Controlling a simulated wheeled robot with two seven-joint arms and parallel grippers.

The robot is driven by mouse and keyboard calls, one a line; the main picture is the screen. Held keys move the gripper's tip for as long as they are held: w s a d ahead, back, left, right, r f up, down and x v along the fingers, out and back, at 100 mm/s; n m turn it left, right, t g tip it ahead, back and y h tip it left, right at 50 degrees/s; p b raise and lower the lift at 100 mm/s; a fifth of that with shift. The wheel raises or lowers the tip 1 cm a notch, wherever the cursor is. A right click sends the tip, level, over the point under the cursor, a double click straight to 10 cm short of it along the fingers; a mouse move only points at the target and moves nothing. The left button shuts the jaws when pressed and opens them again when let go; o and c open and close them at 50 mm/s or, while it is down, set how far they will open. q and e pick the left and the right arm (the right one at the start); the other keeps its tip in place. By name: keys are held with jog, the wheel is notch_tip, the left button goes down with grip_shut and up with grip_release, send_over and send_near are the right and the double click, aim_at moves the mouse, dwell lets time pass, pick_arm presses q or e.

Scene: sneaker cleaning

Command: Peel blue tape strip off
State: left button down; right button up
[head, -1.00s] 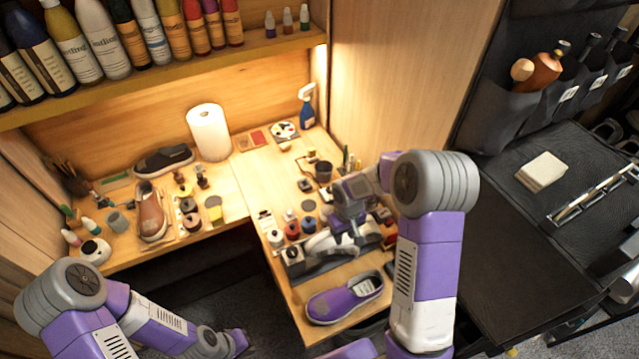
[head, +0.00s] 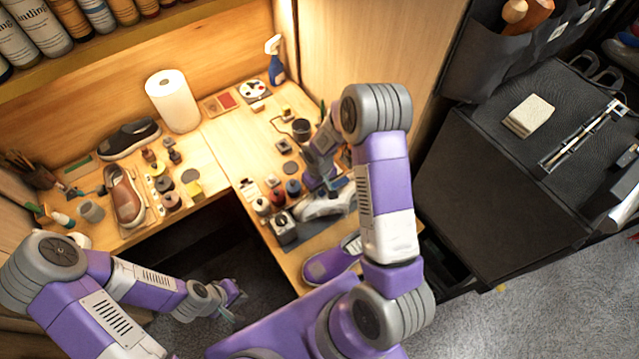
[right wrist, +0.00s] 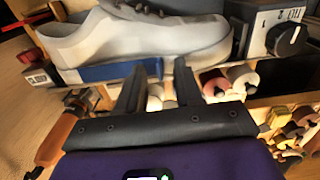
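The blue tape strip (right wrist: 108,72) runs along the lower side of the white-grey sneaker (right wrist: 150,38) in the right wrist view. In the head view the sneaker (head: 326,204) lies on the right-hand bench, partly hidden by my right arm. My right gripper (right wrist: 160,82) is open, its two dark fingers apart and pointing at the sneaker's lower side. The fingertips are close to the strip's right part; I cannot tell whether they touch it. My left gripper (head: 236,303) hangs low over the dark floor, away from the bench; its fingers are too small to judge.
A grey box with a black knob (right wrist: 290,38) stands right of the sneaker. Small jars (right wrist: 228,80) crowd nearby. A purple shoe (head: 330,262) lies at the bench's front edge. A paper roll (head: 173,100) and spray bottle (head: 275,60) stand at the back.

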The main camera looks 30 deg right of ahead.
jog(key=shift+c, duration=0.3)
grip_shut()
jog(key=shift+s+d+r+p, duration=0.15)
jog(key=shift+r+p, duration=0.45)
jog(key=shift+r, duration=0.4)
jog(key=shift+s+d+r+p, duration=0.1)
jog(key=shift+r+p, duration=0.45)
jog(key=shift+r, duration=0.4)
dwell(0.5)
jog(key=shift+r+p, duration=1.2)
jog(key=shift+r, duration=0.8)
